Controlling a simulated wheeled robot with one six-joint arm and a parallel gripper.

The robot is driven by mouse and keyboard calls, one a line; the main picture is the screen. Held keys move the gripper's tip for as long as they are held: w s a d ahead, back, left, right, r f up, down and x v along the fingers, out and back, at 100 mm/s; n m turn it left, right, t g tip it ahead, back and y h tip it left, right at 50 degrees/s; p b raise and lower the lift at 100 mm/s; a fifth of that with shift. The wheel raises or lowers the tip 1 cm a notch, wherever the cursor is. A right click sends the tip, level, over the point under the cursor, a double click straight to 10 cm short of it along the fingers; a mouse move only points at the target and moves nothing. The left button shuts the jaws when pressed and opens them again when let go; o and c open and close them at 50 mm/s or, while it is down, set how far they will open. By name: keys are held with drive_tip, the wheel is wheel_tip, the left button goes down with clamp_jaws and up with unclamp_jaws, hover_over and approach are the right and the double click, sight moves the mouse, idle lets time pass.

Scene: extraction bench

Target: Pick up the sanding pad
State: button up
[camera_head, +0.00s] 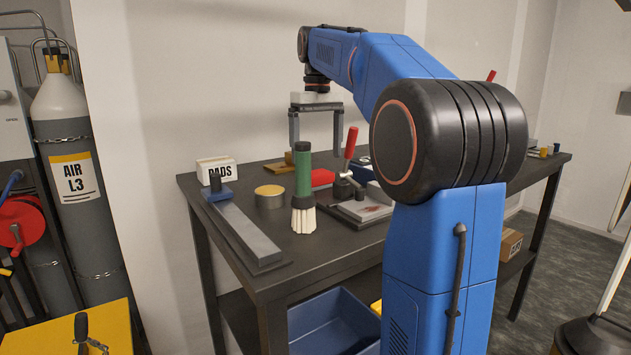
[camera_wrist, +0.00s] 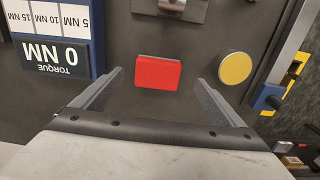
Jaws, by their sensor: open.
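A flat red rectangular block (camera_wrist: 158,73), apparently the sanding pad, lies on the dark bench in the wrist view. In the head view it shows as a red patch (camera_head: 322,178), partly hidden behind the green brush handle. My gripper (camera_head: 316,152) points down over the bench with its two fingers apart and empty. In the wrist view the fingers of my gripper (camera_wrist: 159,77) frame the red block, one to each side, with gaps between. In the head view the gripper is above the block; the exact height is hard to tell.
A round tin with a yellow top (camera_head: 270,193) stands near the red block. A green-handled brush (camera_head: 303,175) stands upright in front. A red-lever clamp on a plate (camera_head: 360,210), a long grey bar (camera_head: 243,233) and a PADS box (camera_head: 216,170) are nearby. A torque display (camera_wrist: 55,55) is left in the wrist view.

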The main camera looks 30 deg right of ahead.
sight(318, 174)
drive_tip(key=shift+d+f, duration=0.2)
drive_tip(key=shift+f, duration=3.5)
drive_tip(key=c, duration=1.1)
drive_tip(key=shift+c, duration=0.2)
drive_tip(key=shift+r, duration=0.1)
wheel_tip(318, 174, up, 10)
drive_tip(key=shift+f, duration=0.1)
